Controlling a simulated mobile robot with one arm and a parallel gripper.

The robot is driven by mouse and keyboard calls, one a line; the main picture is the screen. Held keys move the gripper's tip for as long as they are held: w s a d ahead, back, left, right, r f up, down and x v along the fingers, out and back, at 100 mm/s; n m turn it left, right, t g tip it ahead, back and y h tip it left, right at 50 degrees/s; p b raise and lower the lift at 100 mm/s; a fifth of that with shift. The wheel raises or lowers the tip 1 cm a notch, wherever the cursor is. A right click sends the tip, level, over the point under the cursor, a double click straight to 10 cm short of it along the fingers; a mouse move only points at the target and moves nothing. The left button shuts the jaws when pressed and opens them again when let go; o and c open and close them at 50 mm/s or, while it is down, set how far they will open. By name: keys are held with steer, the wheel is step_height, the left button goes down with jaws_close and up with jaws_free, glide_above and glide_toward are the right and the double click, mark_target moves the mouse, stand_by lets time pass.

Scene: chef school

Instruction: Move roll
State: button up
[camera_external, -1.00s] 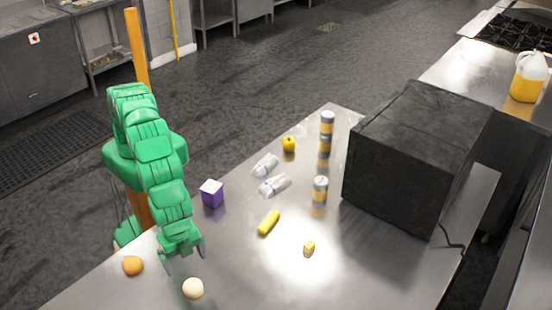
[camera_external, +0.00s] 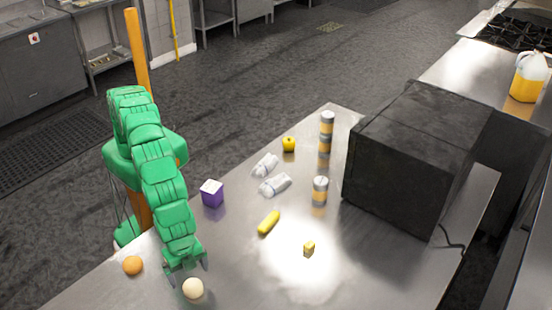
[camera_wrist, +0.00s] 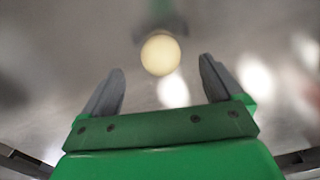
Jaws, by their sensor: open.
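A pale, round, roll-like thing (camera_external: 193,288) lies on the steel table near the bottom of the external view. A round orange-brown thing (camera_external: 132,265) lies to its left; I cannot tell for sure which of the two is the roll. My gripper (camera_external: 187,275) is open, pointing down just behind and above the pale round thing. In the wrist view, the pale round thing (camera_wrist: 161,54) shows ahead, centred between the tips of my open gripper (camera_wrist: 161,68). Nothing is held, and no contact is visible.
On the steel table (camera_external: 250,285) stand a purple box (camera_external: 212,193), a banana (camera_external: 269,222), a small yellow piece (camera_external: 309,248), cans (camera_external: 320,190), silvery packets (camera_external: 274,184) and a yellow apple (camera_external: 289,144). A large black box (camera_external: 400,160) stands at right.

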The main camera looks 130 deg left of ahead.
mark_target(191, 281)
steer(key=shift+f, duration=2.8)
steer(key=c, duration=1.1)
steer(key=shift+a, duration=0.15)
